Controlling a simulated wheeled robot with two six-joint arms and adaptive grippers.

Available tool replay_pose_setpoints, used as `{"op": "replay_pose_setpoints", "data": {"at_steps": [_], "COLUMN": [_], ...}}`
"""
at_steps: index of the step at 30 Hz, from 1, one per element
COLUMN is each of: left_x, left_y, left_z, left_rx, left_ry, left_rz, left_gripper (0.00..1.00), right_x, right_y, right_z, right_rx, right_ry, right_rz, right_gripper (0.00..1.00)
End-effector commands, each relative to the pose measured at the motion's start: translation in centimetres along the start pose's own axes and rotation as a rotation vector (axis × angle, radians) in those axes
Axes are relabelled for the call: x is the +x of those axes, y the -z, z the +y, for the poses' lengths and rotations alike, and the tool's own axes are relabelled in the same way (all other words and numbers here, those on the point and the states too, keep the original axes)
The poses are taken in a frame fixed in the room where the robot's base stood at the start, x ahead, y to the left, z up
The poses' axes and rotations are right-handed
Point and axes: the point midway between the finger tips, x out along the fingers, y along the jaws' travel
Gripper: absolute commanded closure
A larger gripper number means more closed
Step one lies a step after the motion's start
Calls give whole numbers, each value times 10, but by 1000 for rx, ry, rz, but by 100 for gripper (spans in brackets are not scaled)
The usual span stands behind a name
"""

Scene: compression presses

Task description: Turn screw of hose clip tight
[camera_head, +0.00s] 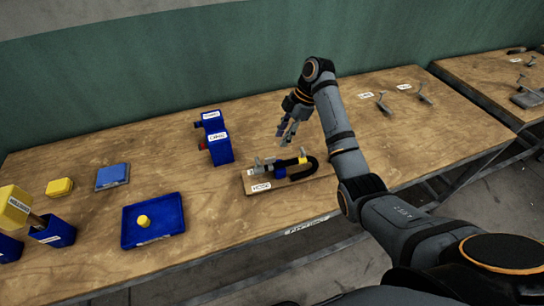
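A black curved hose (308,170) lies on a small wooden board (318,186) near the front edge of the table. The board carries a white label reading "HOSE". My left gripper is out of view.
Blue labelled boxes (220,149) stand left of the board. A blue tray (127,238) with a yellow knob (143,220) lies further left. Small grey T-shaped parts (383,103) stand at the right back. Bare table lies between the boxes and the tray.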

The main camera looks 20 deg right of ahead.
Motion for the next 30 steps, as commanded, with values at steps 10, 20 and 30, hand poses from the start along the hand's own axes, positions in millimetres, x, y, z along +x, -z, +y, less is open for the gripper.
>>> {"op": "replay_pose_setpoints", "data": {"at_steps": [10,20,30], "left_x": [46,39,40], "left_y": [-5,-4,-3], "left_z": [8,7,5], "left_rx": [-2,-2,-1], "left_ry": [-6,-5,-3], "left_rz": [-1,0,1], "left_gripper": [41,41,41], "right_x": [68,101,102], "right_y": [0,-1,-1], "right_z": [-1,0,0], "right_rx": [3,3,3], "right_ry": [2,-2,-2], "right_rz": [1,-2,-2], "right_gripper": [68,68,84]}}
